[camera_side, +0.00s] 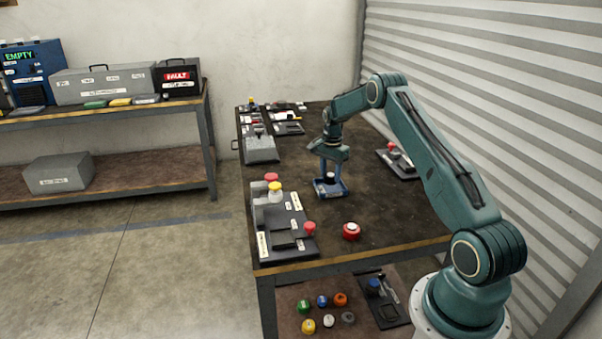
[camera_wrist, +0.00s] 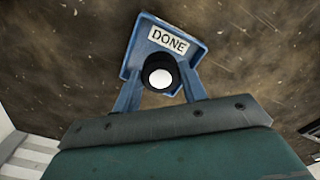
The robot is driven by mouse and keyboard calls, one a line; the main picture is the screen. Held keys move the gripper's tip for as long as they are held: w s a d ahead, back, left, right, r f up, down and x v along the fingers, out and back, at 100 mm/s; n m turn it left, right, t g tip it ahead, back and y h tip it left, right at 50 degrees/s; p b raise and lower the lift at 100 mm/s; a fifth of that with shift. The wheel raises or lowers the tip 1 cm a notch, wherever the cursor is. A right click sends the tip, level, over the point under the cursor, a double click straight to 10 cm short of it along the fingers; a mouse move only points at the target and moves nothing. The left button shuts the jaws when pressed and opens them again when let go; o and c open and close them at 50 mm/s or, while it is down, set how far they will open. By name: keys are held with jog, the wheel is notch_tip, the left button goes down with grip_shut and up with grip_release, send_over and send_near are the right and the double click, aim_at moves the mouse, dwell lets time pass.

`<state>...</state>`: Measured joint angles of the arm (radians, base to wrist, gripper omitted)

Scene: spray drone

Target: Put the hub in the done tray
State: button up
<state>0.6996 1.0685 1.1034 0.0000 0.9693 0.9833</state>
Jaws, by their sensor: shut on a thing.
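The blue done tray (camera_side: 328,193) lies on the dark table, and the wrist view shows its white DONE label on the tray (camera_wrist: 196,52). My gripper (camera_side: 330,176) points down over the tray with its blue fingers low, close to the tray. The hub (camera_wrist: 160,77), a dark round piece with a white top, sits between the two fingers, and my gripper (camera_wrist: 159,84) is shut on it. In the side view the hub (camera_side: 330,177) shows small and dark between the fingers. Whether it touches the tray floor cannot be told.
A grey fixture board (camera_side: 290,238) with red and yellow knobs stands to the left front. A red button (camera_side: 351,231) lies near the front edge. A dark board (camera_side: 399,164) with a red part lies to the right. The tabletop around the tray is clear.

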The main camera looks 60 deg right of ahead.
aim_at(330, 175)
jog(key=shift+f, duration=1.3)
jog(key=shift+f, duration=0.1)
jog(key=o, duration=1.1)
jog(key=shift+o, duration=0.2)
notch_tip(330, 175, up, 12)
jog(key=shift+r, duration=0.2)
